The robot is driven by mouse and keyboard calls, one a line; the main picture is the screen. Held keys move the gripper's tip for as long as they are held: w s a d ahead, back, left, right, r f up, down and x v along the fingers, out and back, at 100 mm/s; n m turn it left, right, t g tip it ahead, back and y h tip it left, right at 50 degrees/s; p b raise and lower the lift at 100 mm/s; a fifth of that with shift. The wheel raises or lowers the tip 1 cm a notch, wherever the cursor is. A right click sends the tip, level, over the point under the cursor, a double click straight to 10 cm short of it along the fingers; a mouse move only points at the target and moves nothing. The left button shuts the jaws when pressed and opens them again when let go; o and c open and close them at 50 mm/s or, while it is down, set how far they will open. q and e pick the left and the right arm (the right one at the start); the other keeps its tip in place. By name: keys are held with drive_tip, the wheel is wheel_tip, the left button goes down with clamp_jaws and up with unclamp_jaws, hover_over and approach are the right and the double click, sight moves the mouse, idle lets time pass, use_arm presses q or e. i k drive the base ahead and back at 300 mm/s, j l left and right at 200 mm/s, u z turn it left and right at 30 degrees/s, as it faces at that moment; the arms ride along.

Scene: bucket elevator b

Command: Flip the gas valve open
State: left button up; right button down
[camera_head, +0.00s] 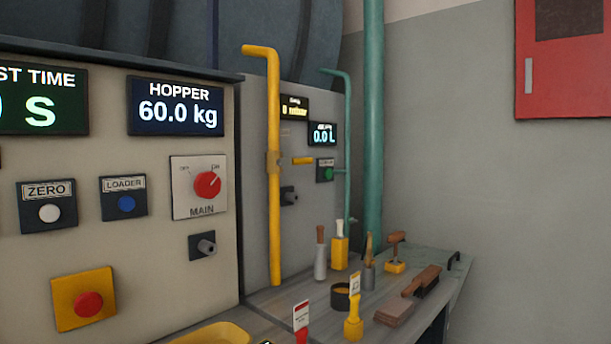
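A yellow pipe (275,215) runs upright in front of the grey panel right of the control cabinet and bends left at its top. A brownish fitting (273,162) wraps the pipe at mid-height, apparently the gas valve. A short yellow bar (302,161) sticks out level to its right, across the pipe's direction, apparently the valve's handle. Whether bar and fitting join is too small to tell. Neither of my grippers is in view.
A bench (440,268) below carries a brush (421,281), a wooden-handled tool (396,250), a yellow-handled tag (354,310) and other small tools. The control cabinet (120,255) stands left, and a green pipe (373,130) stands right of the valve.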

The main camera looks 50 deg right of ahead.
sight(302, 161)
drive_tip(key=k+l, duration=0.95)
drive_tip(key=l, duration=0.25)
